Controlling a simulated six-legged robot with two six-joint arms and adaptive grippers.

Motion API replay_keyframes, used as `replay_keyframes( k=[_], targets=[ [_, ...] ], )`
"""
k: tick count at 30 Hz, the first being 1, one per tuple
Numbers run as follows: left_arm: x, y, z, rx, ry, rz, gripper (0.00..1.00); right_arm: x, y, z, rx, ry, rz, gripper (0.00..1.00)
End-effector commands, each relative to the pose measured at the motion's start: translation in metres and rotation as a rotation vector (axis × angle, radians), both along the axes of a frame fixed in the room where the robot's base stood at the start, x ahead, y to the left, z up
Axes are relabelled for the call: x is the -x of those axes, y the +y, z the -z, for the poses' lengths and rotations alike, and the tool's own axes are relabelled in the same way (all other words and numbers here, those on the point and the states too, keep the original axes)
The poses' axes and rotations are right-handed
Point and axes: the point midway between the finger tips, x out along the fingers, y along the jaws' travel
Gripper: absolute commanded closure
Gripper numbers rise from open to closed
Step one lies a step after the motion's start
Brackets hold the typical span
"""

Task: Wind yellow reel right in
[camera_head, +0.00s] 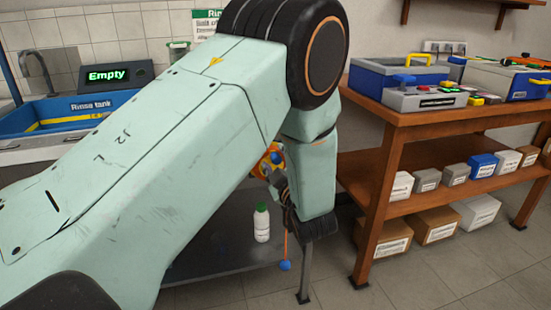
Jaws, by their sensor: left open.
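A yellow-orange reel (265,163) with a blue part shows in the middle of the view, partly hidden behind my left arm. An orange cord (286,245) hangs down below it, with a blue ball (285,265) at its end. My left arm comes in from the left and covers much of the picture. My left gripper (277,181) is dark, open and close beside the reel, partly hidden by my own arm. I cannot tell whether it touches the reel or the cord. My right gripper is out of view.
A white bottle with a green cap (262,223) stands on a grey low shelf (215,249). A blue rinse tank (60,112) with an "Empty" sign (107,76) is at the left. A wooden bench (430,122) at the right bears devices and boxes. Floor shows between.

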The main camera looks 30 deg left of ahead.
Motion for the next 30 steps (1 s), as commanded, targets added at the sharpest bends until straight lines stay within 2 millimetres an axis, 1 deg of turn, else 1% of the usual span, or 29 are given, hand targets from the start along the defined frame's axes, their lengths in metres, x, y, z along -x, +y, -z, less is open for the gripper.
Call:
replay_keyframes(
  k=[11,27,30],
  targets=[
    [0.0022,-0.0017,-0.0001,-0.001,0.001,0.000,0.54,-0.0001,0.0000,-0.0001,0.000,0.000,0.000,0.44],
    [0.0012,-0.0008,0.0000,-0.001,0.000,-0.001,0.99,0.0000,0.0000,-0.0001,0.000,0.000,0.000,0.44],
    [0.0006,-0.0003,-0.0001,0.000,0.000,0.000,1.00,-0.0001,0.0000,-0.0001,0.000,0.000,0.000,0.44]
  ],
)
